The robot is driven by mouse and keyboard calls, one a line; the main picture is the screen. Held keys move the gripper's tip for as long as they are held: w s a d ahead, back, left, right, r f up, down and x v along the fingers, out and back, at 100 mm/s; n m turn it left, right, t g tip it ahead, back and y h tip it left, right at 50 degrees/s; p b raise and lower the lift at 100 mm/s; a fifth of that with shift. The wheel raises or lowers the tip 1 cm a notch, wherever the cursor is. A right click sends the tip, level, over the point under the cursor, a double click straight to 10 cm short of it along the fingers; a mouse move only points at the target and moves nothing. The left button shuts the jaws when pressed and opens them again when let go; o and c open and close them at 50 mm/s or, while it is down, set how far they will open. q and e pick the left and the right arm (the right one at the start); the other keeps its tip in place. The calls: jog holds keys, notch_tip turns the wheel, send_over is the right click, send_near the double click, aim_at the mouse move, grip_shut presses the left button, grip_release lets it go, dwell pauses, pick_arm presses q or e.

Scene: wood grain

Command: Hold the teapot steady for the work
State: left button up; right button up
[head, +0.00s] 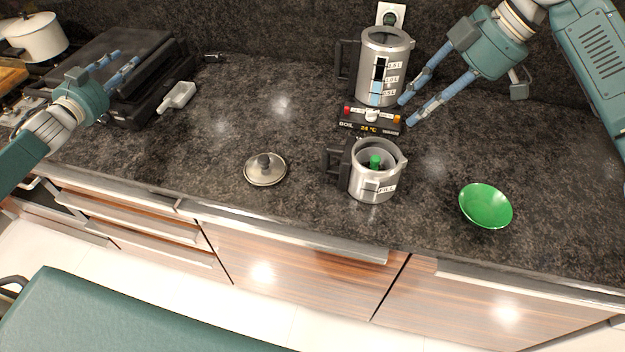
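The teapot (373,186) is a silver pot with a black handle on its left and a spout at its upper right. It stands upright and uncovered on the dark counter, with something green inside. A round lid (265,170) with a dark knob lies on the counter to its left. My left gripper (128,62) is open over the black case at the far left, far from the teapot. My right gripper (406,112) is open, its fingers apart, beside the kettle and up and right of the teapot. Neither gripper touches the teapot.
A tall silver kettle (391,66) stands on a black base (362,125) reading 24 °C behind the teapot. A green bowl (486,206) is at right. A white scoop (177,96), black case (112,47) and white pot (38,37) are at left. The counter between scoop and lid is clear.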

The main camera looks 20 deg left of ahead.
pick_arm(q)
jog(key=w+d+m+h, duration=0.1)
jog(key=d+m+h, duration=0.15)
jog(key=d, duration=0.55)
jog(key=w+d+m+h, duration=0.15)
jog(key=d+m, duration=0.25)
jog(key=d, duration=0.4)
jog(key=m+g+y, duration=0.3)
jog(key=m+g, duration=0.1)
jog(key=m, duration=1.7)
send_near(322, 163)
jog(key=shift+w+f+n, duration=0.1)
jog(key=shift+w+n, duration=0.15)
jog(key=shift+w, duration=0.15)
jog(key=shift+s+f, duration=0.1)
jog(key=shift+f, duration=0.05)
jog(key=x, duration=1)
jog(key=shift+w, duration=0.4)
